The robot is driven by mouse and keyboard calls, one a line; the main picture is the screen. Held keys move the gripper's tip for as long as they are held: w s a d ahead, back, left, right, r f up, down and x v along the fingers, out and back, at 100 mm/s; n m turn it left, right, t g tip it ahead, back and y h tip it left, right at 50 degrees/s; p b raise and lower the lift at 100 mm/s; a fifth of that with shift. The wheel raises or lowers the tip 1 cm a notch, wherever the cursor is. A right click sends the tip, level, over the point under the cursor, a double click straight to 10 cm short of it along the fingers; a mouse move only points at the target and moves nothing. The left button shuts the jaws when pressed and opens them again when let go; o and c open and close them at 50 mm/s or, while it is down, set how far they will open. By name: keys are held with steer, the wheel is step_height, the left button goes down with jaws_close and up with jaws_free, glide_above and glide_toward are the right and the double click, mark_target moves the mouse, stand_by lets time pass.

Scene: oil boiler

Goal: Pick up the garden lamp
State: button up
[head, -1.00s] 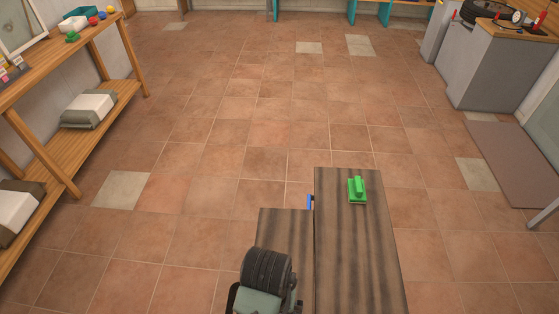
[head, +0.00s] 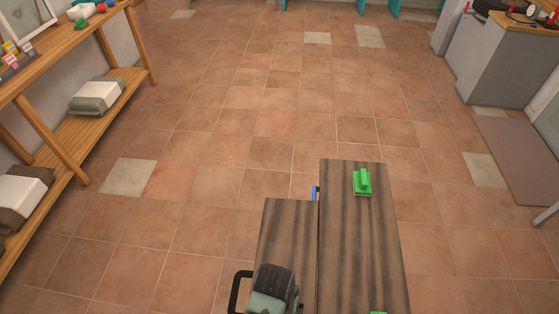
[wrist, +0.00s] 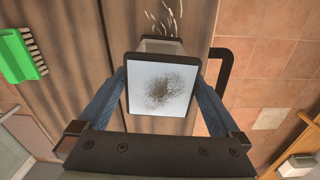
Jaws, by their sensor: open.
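In the wrist view, a square, dark-rimmed thing with a pale, dark-speckled face (wrist: 160,90) stands on the striped wooden bench; I take it for the garden lamp. A paler grey part shows just beyond it. My gripper (wrist: 160,74) is open, with one blue finger on each side of the lamp. The fingers lie close to its sides; I cannot tell whether they touch. In the head view, my arm covers the near left of the bench, and I cannot make out the lamp or the fingers there.
The bench (head: 340,240) bears a green brush (head: 362,183) at its far end. Another green brush (wrist: 20,55) lies near the gripper. A black handle (wrist: 236,45) juts beside the lamp. A wooden shelf (head: 105,105) stands left; tiled floor beyond is clear.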

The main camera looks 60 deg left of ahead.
steer(key=shift+c, duration=0.3)
jaws_close()
steer(key=shift+r, duration=0.15)
